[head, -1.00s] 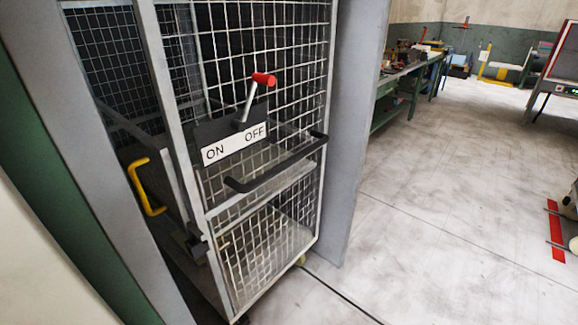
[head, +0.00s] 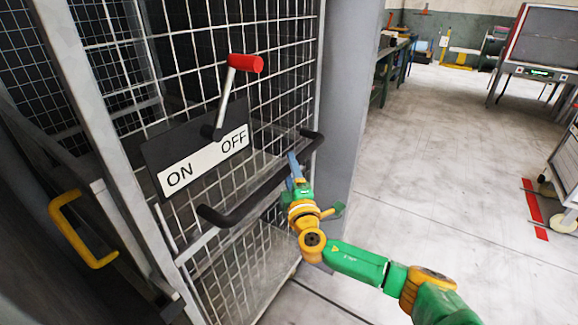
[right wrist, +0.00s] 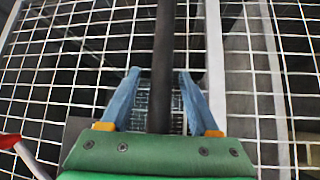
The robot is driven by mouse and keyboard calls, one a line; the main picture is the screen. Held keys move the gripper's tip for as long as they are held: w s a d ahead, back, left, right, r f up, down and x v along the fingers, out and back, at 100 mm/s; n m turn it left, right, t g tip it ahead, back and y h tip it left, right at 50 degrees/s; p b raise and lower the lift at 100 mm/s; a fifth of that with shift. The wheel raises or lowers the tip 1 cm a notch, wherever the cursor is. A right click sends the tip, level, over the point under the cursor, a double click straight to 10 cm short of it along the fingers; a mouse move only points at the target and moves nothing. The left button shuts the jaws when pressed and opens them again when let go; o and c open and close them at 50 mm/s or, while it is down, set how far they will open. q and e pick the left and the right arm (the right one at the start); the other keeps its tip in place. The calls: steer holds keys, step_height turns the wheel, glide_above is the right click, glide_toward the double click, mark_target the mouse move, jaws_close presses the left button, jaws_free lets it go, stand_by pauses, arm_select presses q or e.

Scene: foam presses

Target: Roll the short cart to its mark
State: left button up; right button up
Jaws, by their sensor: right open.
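A wire-mesh cage cart (head: 215,265) with a grey frame stands close in front of me; I cannot tell whether it is the short cart. Its black bar handle (head: 250,198) runs across the front. My right gripper (head: 293,165) is at the handle's far right end, with its blue fingers open. In the right wrist view the dark handle bar (right wrist: 163,60) passes between the two fingers (right wrist: 155,90), with gaps showing on both sides. A red strip (head: 534,208) lies on the floor at the right. My left gripper is out of view.
A red-knobbed lever (head: 243,64) rises above an ON/OFF plate (head: 200,160) on the cage front. A yellow handle (head: 75,235) is at the left. A grey post (head: 350,120) stands right of the cage. A wheeled unit (head: 566,170) is beside the red strip. The floor between is clear.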

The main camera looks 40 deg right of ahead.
steer(key=shift+w+d, duration=0.15)
steer(key=shift+w, duration=0.4)
steer(key=shift+s, duration=0.1)
jaws_close()
stand_by(0.9)
